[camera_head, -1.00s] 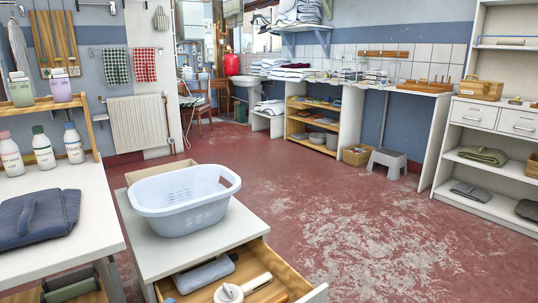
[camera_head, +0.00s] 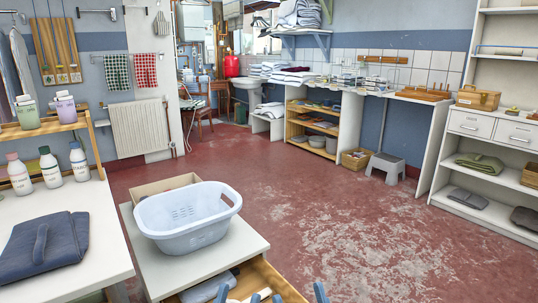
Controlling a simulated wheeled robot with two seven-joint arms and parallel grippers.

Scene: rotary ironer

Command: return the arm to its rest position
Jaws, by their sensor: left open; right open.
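Blue fingertips of my two grippers show at the bottom edge, in front of the open wooden drawer (camera_head: 262,275). My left gripper (camera_head: 238,296) is open, and only its tips are in view. My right gripper (camera_head: 298,296) is also open, a little further right. A pale blue laundry basket (camera_head: 188,238) stands upright and empty on the white cabinet top (camera_head: 240,243), beyond the grippers.
At left, a white table (camera_head: 95,245) bears a folded dark blue cloth (camera_head: 45,245) and several bottles. A grey step stool (camera_head: 386,167) stands by the back wall counter. The red floor (camera_head: 350,230) at centre and right is clear.

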